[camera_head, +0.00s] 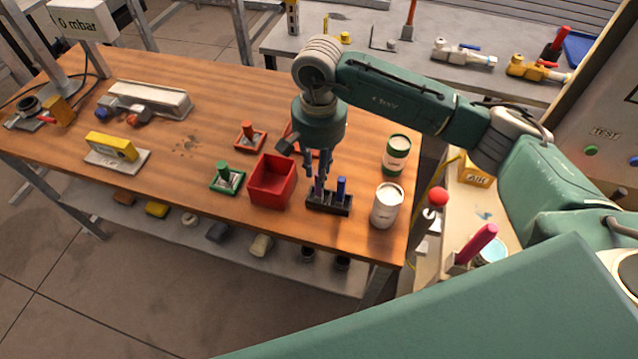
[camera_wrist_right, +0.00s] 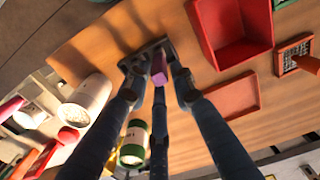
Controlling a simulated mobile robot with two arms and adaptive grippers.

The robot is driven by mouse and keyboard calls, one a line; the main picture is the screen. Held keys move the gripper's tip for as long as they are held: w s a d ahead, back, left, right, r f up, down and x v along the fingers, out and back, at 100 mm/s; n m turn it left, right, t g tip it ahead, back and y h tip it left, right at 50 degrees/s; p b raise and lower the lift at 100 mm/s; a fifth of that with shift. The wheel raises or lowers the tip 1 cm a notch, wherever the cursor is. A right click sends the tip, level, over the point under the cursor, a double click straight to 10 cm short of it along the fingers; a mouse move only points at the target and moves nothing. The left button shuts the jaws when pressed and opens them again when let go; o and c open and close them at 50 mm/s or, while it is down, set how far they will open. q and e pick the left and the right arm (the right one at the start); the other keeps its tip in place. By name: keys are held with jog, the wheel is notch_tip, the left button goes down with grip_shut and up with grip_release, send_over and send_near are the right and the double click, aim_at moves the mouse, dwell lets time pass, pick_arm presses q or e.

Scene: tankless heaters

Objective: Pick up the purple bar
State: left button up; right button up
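The purple bar (camera_wrist_right: 158,70) stands in a black slotted holder (camera_head: 340,208) near the front edge of the wooden table. In the wrist view its end shows between the fingers of my right gripper (camera_wrist_right: 157,92). The fingers are spread, with gaps on both sides of the bar, so the gripper looks open. In the head view my right gripper (camera_head: 319,172) points down over the holder, and its fingers partly hide the bar. My left gripper is not in view.
A red bin (camera_head: 272,184) stands just left of the holder. A white can (camera_head: 387,205) and a green-and-white can (camera_head: 396,155) stand to its right. A green tray (camera_head: 227,177) and a red tray (camera_head: 250,137) lie further left. The table's left-middle is fairly clear.

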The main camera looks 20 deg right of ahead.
jog(key=shift+f+p, duration=0.4)
jog(key=shift+f, duration=1.35)
jog(key=c, duration=0.5)
jog(key=shift+r, duration=0.15)
